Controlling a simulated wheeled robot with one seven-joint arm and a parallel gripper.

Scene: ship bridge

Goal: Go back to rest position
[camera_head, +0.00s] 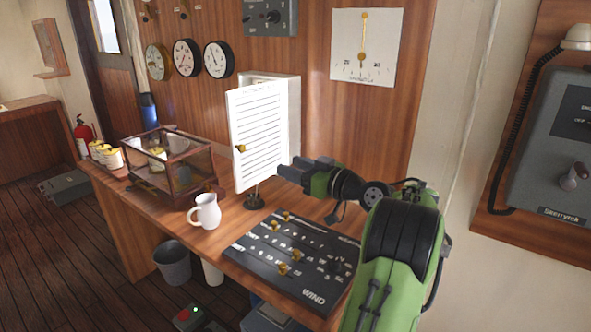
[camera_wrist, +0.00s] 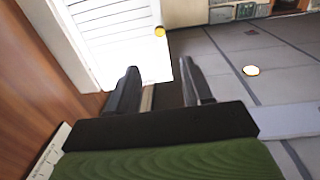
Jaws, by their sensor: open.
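My gripper (camera_wrist: 163,88) is open in the wrist view, with its two dark fingers apart and nothing between them. In the head view my green and black arm reaches from the lower right toward the console, and its end is near the white lined board (camera_head: 258,135). The board also shows in the wrist view (camera_wrist: 115,40), just beyond the left finger. A brass knob (camera_head: 241,148) sits on the board's left edge. I cannot tell from the head view whether my gripper touches the board.
On the wooden console (camera_head: 150,222) are a white jug (camera_head: 206,212), a glass case (camera_head: 172,165) and a dark WIND panel (camera_head: 290,258) with brass knobs. A grey bucket (camera_head: 173,263) stands below. A telephone unit (camera_head: 560,140) hangs at right. The floor at left is mostly open.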

